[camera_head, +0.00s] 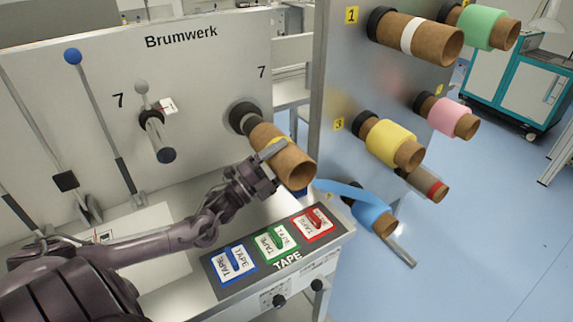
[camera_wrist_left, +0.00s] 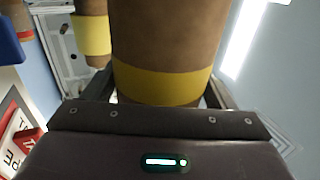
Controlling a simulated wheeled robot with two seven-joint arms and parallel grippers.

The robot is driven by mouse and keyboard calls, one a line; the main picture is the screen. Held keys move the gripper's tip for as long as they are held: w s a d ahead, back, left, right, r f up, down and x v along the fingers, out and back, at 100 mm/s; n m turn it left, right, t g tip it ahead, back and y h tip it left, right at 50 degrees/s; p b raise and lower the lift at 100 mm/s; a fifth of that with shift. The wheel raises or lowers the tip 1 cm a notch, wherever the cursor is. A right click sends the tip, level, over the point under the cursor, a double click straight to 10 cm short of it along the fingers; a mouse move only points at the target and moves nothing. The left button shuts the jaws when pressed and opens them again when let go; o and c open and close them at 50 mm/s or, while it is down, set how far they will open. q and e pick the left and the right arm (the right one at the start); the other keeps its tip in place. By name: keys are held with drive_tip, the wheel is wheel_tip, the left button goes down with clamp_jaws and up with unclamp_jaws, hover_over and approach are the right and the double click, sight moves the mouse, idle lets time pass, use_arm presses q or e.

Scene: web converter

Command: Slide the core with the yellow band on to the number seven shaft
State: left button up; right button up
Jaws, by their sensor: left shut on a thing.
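A brown cardboard core (camera_head: 295,167) with a yellow band slants out from the machine panel. My left gripper (camera_head: 272,160) is shut on it near the band. In the left wrist view the core (camera_wrist_left: 165,30) and its yellow band (camera_wrist_left: 162,84) stand between my fingers. A dark round shaft hub (camera_head: 243,116) sits on the panel below the right-hand 7. The core's far end is close to this hub and roughly in line with it. I cannot tell how far the core is around the shaft. My right gripper is not in view.
A grey rack (camera_head: 345,70) at the right bears several cores with coloured wraps, one of them yellow (camera_head: 388,140). A tape tray (camera_head: 228,284) with blue, green and red tape boxes lies below my gripper. Levers (camera_head: 95,110) stand at the left.

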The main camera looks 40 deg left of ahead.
use_arm(q)
drive_tip(key=shift+w+a, duration=0.2)
drive_tip(key=shift+a, duration=0.25)
drive_tip(key=shift+a, duration=0.15)
drive_tip(key=shift+w+a+b, duration=0.3)
drive_tip(key=shift+a+b, duration=0.15)
drive_tip(key=shift+a, duration=0.25)
drive_tip(key=shift+w+a+b, duration=0.35)
drive_tip(key=shift+a+b, duration=0.05)
drive_tip(key=shift+a, duration=0.35)
drive_tip(key=shift+w+a+b, duration=0.3)
drive_tip(key=shift+a+b, duration=0.15)
drive_tip(key=shift+a, duration=0.25)
drive_tip(key=shift+a, duration=0.15)
drive_tip(key=shift+w+a+b, duration=0.25)
drive_tip(key=shift+a+b, duration=0.25)
drive_tip(key=shift+a, duration=0.1)
drive_tip(key=shift+w+a+b, duration=0.25)
drive_tip(key=shift+a+b, duration=0.25)
drive_tip(key=shift+a, duration=0.05)
drive_tip(key=shift+w+a, duration=0.1)
drive_tip(key=shift+a, duration=0.15)
